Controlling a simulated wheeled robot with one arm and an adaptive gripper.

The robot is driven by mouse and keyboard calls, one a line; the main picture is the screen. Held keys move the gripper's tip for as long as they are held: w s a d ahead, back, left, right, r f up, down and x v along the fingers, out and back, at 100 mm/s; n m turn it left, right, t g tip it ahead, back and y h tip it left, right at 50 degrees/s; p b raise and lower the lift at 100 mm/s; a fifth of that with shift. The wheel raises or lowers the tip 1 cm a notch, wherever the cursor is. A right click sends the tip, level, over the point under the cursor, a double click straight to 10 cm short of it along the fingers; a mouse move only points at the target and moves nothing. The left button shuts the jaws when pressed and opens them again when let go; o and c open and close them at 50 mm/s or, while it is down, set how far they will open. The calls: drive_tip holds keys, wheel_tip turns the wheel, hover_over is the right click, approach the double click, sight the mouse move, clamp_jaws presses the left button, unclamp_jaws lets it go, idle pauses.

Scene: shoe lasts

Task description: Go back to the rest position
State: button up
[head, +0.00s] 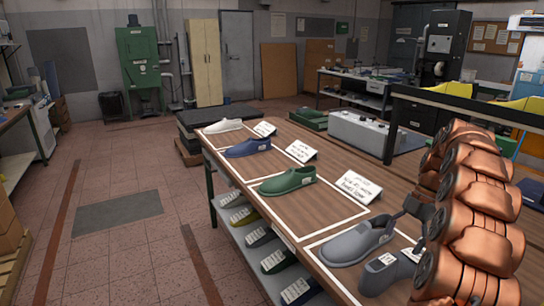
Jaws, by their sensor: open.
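A grey shoe (357,241) sits in a white outlined area at the near end of the wooden table (325,212). A dark grey last (388,273) with a white label lies beside it, close to my arm. A green shoe (287,181), a blue shoe (248,147) and a white shoe (223,126) stand farther back in their own outlines. My copper-coloured arm fills the right side. Dark parts of my gripper (411,209) show at its left, beside the grey shoe; the rest is hidden by the arm. I see nothing held in it.
Printed cards stand beside the shoes, one by the green shoe (358,186). Several labelled lasts lie on the lower shelf (242,238). A grey box (357,133) and a dark rail (470,102) are behind the table. The tiled floor (120,255) at left is open.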

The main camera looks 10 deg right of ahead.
drive_tip(key=s+a+r+m, duration=0.1)
drive_tip(key=a, duration=0.2)
drive_tip(key=s+a+r+m, duration=0.1)
drive_tip(key=a, duration=0.3)
drive_tip(key=a+r+m, duration=0.1)
drive_tip(key=a+m, duration=0.1)
drive_tip(key=a, duration=0.1)
drive_tip(key=shift+s+a+r+h, duration=0.15)
drive_tip(key=shift+s+r+h, duration=0.15)
drive_tip(key=shift+s+r, duration=0.1)
drive_tip(key=s+a+r+m+h, duration=0.1)
drive_tip(key=s+a+r+m, duration=0.1)
drive_tip(key=s+a+m, duration=0.45)
drive_tip(key=s+a+f+m+h, duration=0.1)
drive_tip(key=s+a+f+m, duration=0.1)
drive_tip(key=s, duration=0.5)
drive_tip(key=s+a+f+m, duration=0.2)
drive_tip(key=s+a+m, duration=0.3)
drive_tip(key=s, duration=0.3)
drive_tip(key=s+a+f+m+h, duration=0.1)
drive_tip(key=s+a+f+m, duration=0.1)
drive_tip(key=s, duration=0.6)
drive_tip(key=a+m, duration=0.1)
drive_tip(key=m, duration=0.1)
drive_tip(key=shift+a+m+h, duration=0.15)
drive_tip(key=shift+m+h, duration=0.15)
drive_tip(key=shift+m, duration=0.05)
drive_tip(key=shift+f, duration=0.1)
